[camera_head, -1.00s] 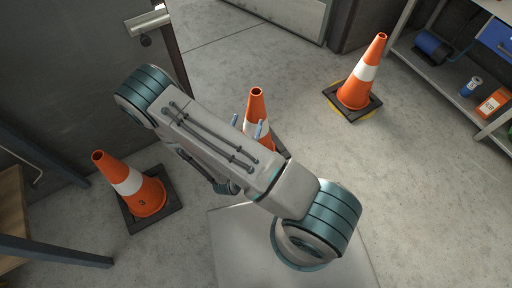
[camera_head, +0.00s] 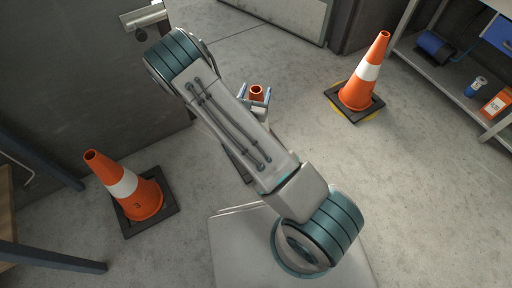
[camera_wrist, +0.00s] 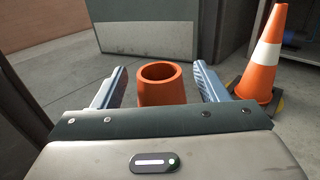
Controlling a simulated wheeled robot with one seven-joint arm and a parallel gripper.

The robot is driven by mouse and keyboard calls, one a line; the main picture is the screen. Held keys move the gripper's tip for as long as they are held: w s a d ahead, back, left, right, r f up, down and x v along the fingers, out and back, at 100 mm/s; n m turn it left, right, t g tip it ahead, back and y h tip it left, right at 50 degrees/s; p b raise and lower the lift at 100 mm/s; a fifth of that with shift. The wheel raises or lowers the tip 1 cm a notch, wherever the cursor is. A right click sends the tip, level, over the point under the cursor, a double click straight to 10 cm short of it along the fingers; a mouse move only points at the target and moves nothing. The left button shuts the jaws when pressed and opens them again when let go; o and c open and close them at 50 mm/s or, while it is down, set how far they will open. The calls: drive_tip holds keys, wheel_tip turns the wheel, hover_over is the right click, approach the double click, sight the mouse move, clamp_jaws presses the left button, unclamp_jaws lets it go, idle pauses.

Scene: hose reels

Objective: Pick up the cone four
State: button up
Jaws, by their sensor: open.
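An orange cone (camera_head: 257,91) stands in the middle, mostly hidden behind my arm in the head view. In the wrist view its open orange top (camera_wrist: 161,88) is between my fingers, with a gap on each side. No number shows on it. My gripper (camera_wrist: 160,73) is open around the cone's top and does not visibly touch it; its fingertips also show in the head view (camera_head: 256,95). Another cone (camera_head: 124,183), with a white band and a 3 on it, stands at the left. A third cone (camera_head: 367,72) stands at the upper right, with no readable number.
A metal shelf (camera_head: 449,81) with a blue reel, a blue can (camera_head: 475,86) and an orange box (camera_head: 495,103) is at the right. A dark wall (camera_head: 75,75) and table legs bound the left. Concrete floor is clear between the middle and right cones.

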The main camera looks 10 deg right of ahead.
drive_tip(key=shift+w+d, duration=0.15)
drive_tip(key=shift+w, duration=0.1)
clamp_jaws()
drive_tip(key=shift+r, duration=0.15)
